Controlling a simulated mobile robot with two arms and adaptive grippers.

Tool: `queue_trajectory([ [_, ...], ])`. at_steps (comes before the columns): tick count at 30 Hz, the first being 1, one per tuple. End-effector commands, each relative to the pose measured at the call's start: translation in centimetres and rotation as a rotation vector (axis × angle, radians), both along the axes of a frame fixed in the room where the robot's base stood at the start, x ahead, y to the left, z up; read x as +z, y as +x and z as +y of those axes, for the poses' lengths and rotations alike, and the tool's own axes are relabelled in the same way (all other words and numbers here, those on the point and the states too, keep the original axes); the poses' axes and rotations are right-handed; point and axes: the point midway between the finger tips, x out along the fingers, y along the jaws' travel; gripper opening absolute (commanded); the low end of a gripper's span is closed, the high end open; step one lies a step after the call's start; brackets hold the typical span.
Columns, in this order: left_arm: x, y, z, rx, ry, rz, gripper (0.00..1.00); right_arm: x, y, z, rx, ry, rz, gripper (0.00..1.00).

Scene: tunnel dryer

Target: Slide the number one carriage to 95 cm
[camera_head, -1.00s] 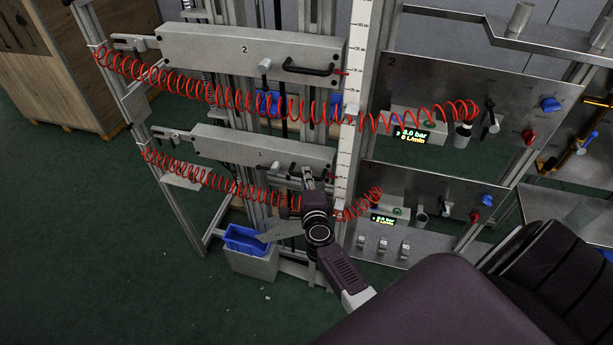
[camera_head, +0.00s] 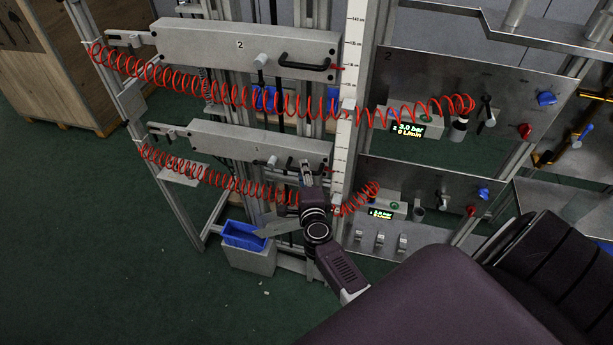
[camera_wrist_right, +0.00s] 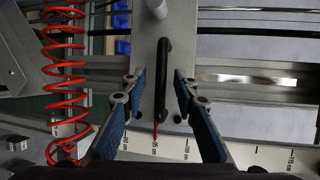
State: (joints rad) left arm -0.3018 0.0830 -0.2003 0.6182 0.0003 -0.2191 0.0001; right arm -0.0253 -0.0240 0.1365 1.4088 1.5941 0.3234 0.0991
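The number one carriage (camera_head: 225,143) is the lower long grey box marked 1, with a black handle near its right end. My right gripper (camera_head: 306,170) is at that handle. In the right wrist view, the carriage (camera_wrist_right: 145,50) fills the top middle and its black handle (camera_wrist_right: 162,85) lies between the blue-padded fingers of my right gripper (camera_wrist_right: 158,76). A gap shows on each side, so the fingers are open around the handle. A red pointer (camera_wrist_right: 155,131) meets the white scale (camera_wrist_right: 222,150); its small figures are hard to read. My left gripper is out of view.
The number two carriage (camera_head: 200,45) is above on the same frame. Red coiled hoses (camera_head: 215,185) hang in front of the carriages. A valve panel (camera_head: 425,205) with knobs and a display is to the right. A blue bin (camera_head: 243,234) stands below on a grey box.

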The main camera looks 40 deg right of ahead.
Motion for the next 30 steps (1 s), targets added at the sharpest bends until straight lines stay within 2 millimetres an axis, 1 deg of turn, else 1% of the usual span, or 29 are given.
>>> queue_trajectory([
  [9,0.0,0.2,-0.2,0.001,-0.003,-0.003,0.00,1.1,-5.5,2.7,-0.001,0.000,0.001,0.27],
  [12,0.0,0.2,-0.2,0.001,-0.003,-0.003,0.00,1.6,-7.1,3.4,-0.001,0.000,0.000,0.27],
  [15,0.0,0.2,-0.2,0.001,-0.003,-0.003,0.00,1.9,-8.3,4.1,-0.001,-0.001,0.000,0.27],
  [21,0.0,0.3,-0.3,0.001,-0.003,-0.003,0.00,2.2,-9.4,4.6,-0.001,-0.002,-0.002,0.27],
  [30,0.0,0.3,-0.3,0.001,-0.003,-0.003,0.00,2.3,-9.5,4.7,-0.001,-0.002,-0.002,0.27],
])
